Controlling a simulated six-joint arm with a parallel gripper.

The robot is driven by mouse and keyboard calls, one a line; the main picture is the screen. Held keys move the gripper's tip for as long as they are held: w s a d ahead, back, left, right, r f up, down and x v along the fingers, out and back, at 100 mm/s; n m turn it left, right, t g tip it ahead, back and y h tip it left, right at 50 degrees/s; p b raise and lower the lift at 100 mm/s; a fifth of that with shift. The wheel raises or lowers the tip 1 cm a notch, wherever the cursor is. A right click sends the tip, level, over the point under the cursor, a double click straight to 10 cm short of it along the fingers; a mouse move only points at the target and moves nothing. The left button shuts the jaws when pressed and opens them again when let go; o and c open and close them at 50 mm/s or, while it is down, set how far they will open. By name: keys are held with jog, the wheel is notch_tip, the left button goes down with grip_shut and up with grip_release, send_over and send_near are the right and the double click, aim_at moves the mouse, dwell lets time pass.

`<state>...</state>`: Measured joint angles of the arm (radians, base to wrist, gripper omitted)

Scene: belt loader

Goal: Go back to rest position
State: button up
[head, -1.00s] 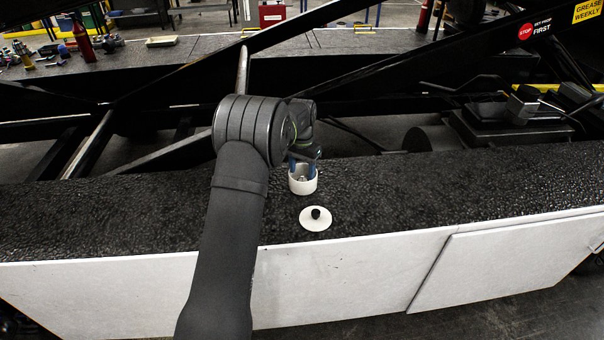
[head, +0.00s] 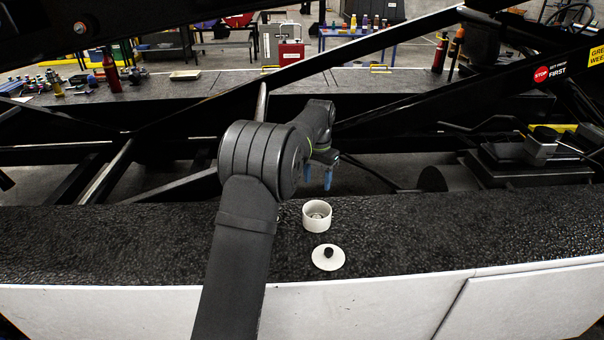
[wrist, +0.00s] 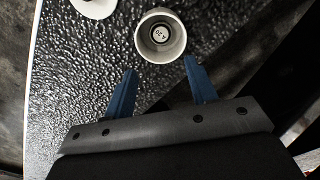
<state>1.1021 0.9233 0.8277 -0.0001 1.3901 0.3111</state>
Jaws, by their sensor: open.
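My gripper (head: 318,180) is open and empty, with its blue fingers raised above and behind a white cup (head: 317,219). The cup stands upright on the dark textured surface (head: 130,235). Something small and metallic-looking lies inside the cup. In the wrist view the cup (wrist: 160,53) is beyond the open blue fingers (wrist: 158,82), and a round face with a marking shows inside it. A white lid (head: 327,260) with a black knob lies on the surface in front of the cup, apart from it.
Black frame beams (head: 200,107) cross behind my arm. A dark machine block (head: 530,155) stands at the right. White panels (head: 380,305) form the surface's front edge. Both sides of the cup are clear. A far bench (head: 220,88) holds bottles and tools.

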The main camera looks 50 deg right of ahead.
notch_tip(320, 180, down, 13)
jog(key=shift+f, duration=0.1)
jog(key=shift+r, duration=0.4)
dwell(0.3)
